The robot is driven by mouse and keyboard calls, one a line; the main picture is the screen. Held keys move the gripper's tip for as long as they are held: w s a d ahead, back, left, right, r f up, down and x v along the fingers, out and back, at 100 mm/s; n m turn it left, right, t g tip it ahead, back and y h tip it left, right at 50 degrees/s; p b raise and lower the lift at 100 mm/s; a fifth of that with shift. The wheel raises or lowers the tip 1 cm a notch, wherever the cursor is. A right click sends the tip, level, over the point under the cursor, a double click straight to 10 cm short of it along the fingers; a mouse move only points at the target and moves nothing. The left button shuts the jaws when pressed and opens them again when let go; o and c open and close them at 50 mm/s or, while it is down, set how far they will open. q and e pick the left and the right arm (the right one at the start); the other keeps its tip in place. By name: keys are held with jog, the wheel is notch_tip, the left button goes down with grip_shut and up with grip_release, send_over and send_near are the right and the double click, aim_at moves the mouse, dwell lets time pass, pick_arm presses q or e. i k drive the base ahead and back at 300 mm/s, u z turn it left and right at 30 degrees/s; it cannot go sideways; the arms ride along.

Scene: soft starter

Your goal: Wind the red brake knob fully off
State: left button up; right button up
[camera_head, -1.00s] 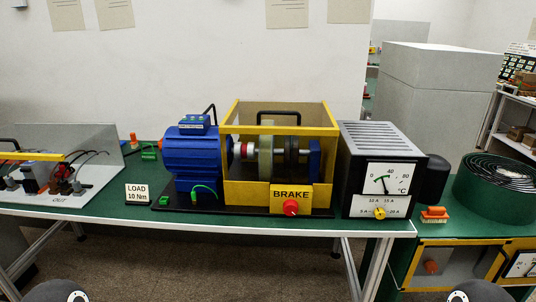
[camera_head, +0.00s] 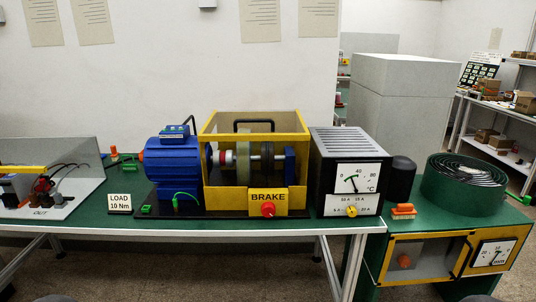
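The red brake knob (camera_head: 268,210) sits on the front of the yellow BRAKE plate (camera_head: 268,195), low on the yellow-framed guard box (camera_head: 209,180). Inside the box a shaft carries a pale disc and other discs. The blue motor (camera_head: 172,160) is joined at the box's left. Nothing touches the knob. Neither gripper can be made out; only dark rounded parts, probably mine, show at the bottom edge.
A grey meter box (camera_head: 335,147) with a yellow selector knob (camera_head: 352,210) stands right of the brake. A LOAD 10 Nm sign (camera_head: 120,203) stands at left. A green coil (camera_head: 465,185) lies at right. The green table's front strip (camera_head: 200,225) is clear.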

aim_at(268, 209)
jog(key=i, duration=0.85)
jog(key=u, duration=0.2)
jog(key=k, duration=0.9)
jog(key=z, duration=0.2)
jog(key=i, duration=0.9)
